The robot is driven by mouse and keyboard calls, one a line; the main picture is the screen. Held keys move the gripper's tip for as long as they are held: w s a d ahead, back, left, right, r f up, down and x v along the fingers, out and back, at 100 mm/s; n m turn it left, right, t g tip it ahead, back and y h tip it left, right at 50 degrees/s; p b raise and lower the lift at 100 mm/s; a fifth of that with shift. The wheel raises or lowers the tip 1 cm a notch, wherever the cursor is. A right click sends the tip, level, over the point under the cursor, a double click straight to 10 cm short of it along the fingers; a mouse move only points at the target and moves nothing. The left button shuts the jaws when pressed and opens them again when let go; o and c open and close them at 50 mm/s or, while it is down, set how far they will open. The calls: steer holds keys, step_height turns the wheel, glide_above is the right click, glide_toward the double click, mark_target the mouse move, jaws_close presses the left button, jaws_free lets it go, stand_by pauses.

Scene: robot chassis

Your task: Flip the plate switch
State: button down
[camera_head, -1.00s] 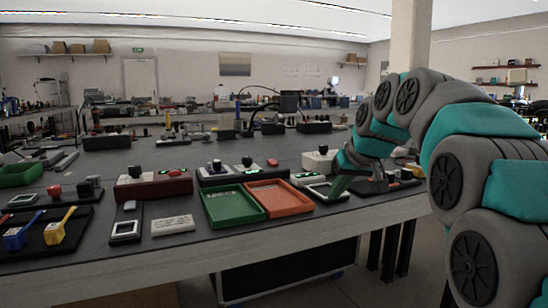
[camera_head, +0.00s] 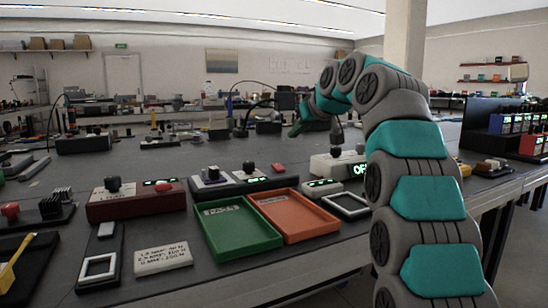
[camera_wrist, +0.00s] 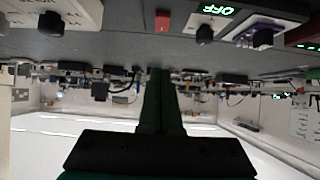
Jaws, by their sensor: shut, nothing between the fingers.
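My gripper (camera_head: 297,130) is raised above the back part of the bench, its green fingers shut and empty. In the wrist view, which is upside down, the gripper (camera_wrist: 160,85) points away over the bench and touches nothing. Two flat plates with white square frames lie near the bench's front edge: a left plate (camera_head: 99,268) on a black base and a right plate (camera_head: 346,204) beside the orange tray. I cannot tell for certain which one is the plate switch, or its position. My gripper is well apart from both.
A green tray (camera_head: 240,232) and an orange tray (camera_head: 293,215) lie between the plates. Behind them stand a dark red box (camera_head: 135,203) with a knob and a white box (camera_head: 330,166) whose display reads OFF. A small red block (camera_head: 278,168) lies nearby.

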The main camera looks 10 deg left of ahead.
stand_by(0.4)
steer(key=p, duration=0.2)
glide_above(277, 165)
steer(key=s+d, duration=0.2)
steer(key=f, duration=0.5)
steer(key=shift+s+a+f, duration=0.2)
steer(key=shift+a+f, duration=0.05)
steer(key=shift+w+a+f+b, duration=0.15)
steer(key=shift+f+b, duration=0.4)
steer(key=shift+f, duration=0.4)
steer(key=shift+w+a+f+b, duration=0.15)
steer(key=shift+f+b, duration=0.4)
steer(key=shift+f, duration=0.4)
steer(key=shift+w+r+p, duration=0.1)
steer(key=shift+w+p, duration=0.05)
steer(key=shift+p, duration=1.2)
steer(key=shift+f+g, duration=0.3)
steer(key=shift+f, duration=0.05)
steer(key=shift+w+a+r, duration=0.1)
steer(key=shift+w+a+r+p, duration=0.2)
steer(key=shift+w+p, duration=0.1)
steer(key=shift+p, duration=0.4)
steer(key=shift+w+a+p, duration=0.15)
steer(key=shift+w+p, duration=0.1)
steer(key=shift+p, duration=0.05)
